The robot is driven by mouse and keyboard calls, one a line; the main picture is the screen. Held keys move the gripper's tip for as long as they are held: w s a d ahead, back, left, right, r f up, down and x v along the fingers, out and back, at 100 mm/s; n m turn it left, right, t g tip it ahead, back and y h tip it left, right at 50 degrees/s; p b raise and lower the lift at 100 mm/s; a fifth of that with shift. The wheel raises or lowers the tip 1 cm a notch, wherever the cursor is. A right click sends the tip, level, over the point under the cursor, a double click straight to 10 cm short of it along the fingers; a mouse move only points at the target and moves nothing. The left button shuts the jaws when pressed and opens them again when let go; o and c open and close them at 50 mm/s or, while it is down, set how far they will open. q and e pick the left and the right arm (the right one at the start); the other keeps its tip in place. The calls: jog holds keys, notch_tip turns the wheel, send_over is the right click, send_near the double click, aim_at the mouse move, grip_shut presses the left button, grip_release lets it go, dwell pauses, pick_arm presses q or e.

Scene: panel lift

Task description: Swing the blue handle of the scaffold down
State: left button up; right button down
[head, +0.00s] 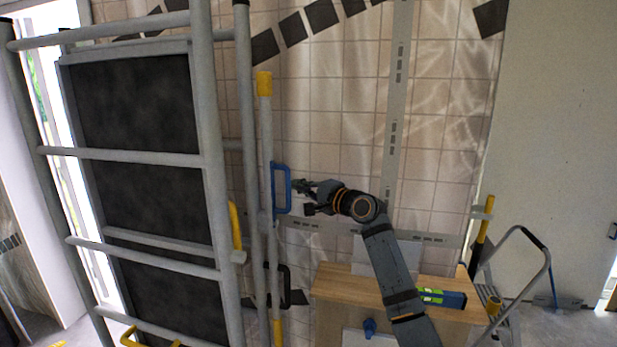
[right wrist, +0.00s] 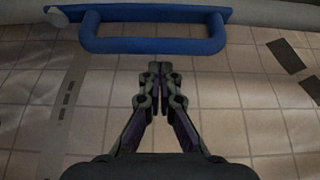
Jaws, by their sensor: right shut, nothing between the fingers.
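The blue handle (head: 281,188) is a rectangular loop on the upright pole of the grey scaffold (head: 203,100). It stands out to the right of the pole in the head view. My right gripper (head: 298,186) is just to the right of the handle, with its fingers pointing at it. In the right wrist view the handle (right wrist: 152,45) lies across the top, and the shut, empty fingertips (right wrist: 158,68) sit just below its long bar. I cannot tell whether they touch it. My left gripper is not in view.
A wooden table (head: 335,285) with a green and dark blue level (head: 440,298) stands below my right arm. A stepladder (head: 530,262) is at the right. A black handle (head: 285,286) is lower on the scaffold. Tiled wall is behind.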

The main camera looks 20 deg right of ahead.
aim_at(290, 212)
jog(key=shift+s+a, duration=0.45)
jog(key=shift+w, duration=0.1)
jog(key=s+a+f+n+y+b, duration=0.3)
jog(key=n+b, duration=0.5)
jog(key=b, duration=1)
jog(key=s+a+f+n+y+b, duration=0.3)
jog(key=s+f+n+y+b, duration=0.2)
jog(key=b, duration=1.3)
notch_tip(290, 212, down, 3)
jog(key=s+n, duration=0.2)
jog(key=n, duration=0.2)
jog(key=shift+s+a+t+y, duration=0.3)
jog(key=shift+a+y, duration=0.1)
